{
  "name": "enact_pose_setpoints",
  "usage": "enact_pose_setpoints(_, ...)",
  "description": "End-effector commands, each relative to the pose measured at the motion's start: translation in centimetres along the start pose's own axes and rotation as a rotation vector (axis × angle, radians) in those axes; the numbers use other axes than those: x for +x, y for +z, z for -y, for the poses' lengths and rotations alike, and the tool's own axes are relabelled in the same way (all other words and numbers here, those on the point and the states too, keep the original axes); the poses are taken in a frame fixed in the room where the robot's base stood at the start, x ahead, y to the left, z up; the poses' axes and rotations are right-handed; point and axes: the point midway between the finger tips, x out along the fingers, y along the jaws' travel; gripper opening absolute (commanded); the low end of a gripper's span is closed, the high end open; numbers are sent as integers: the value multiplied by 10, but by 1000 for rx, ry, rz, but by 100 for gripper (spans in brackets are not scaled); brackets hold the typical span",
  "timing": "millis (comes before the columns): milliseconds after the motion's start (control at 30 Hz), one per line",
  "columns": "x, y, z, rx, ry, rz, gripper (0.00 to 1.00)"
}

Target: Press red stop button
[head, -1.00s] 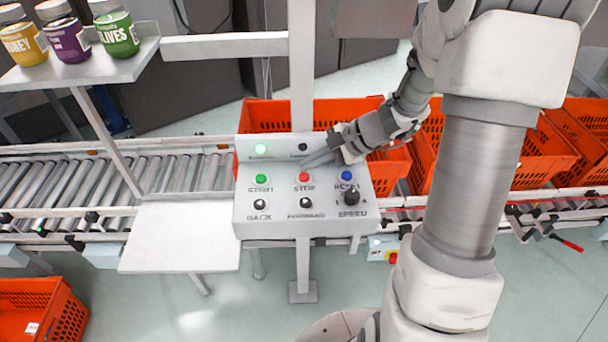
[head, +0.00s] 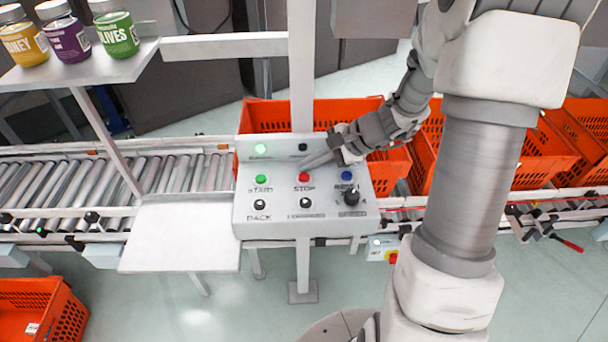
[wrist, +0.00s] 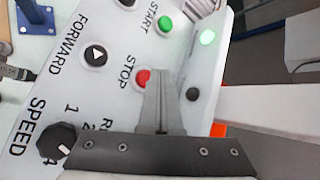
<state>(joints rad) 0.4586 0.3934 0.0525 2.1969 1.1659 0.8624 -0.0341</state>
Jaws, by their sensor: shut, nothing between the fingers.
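The red stop button (head: 304,177) is on the white control panel (head: 246,218), between the green start button (head: 261,179) and the blue button (head: 346,175). My gripper (head: 304,166) is shut and empty, with its tips at the upper edge of the red button in the head view. In the wrist view the closed fingers (wrist: 160,80) lie over part of the red button (wrist: 143,77), by the word STOP. The fingers cover the rest of it. I cannot tell whether the tips touch it or whether it is pushed in.
A lit green lamp (head: 261,149) and a dark lamp (head: 302,147) sit on the panel's raised back. Black buttons and a speed knob (head: 351,197) are below. A white post (head: 302,70) and orange totes (head: 270,115) stand behind, by a roller conveyor (head: 190,172).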

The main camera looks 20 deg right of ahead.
Motion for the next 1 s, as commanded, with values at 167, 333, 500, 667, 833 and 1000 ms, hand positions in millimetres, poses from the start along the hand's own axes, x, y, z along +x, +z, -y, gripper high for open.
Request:
enact_pose_setpoints(167,0,0,0,0,0,0,0)
enact_pose_setpoints(333,0,0,0,0,0,0,0)
enact_pose_setpoints(500,3,-2,-2,0,0,0,0)
enact_pose_setpoints(667,6,-5,-5,0,0,0,0)
enact_pose_setpoints(833,6,-4,-4,0,0,0,0)
enact_pose_setpoints(1000,6,-4,-4,0,0,0,0)
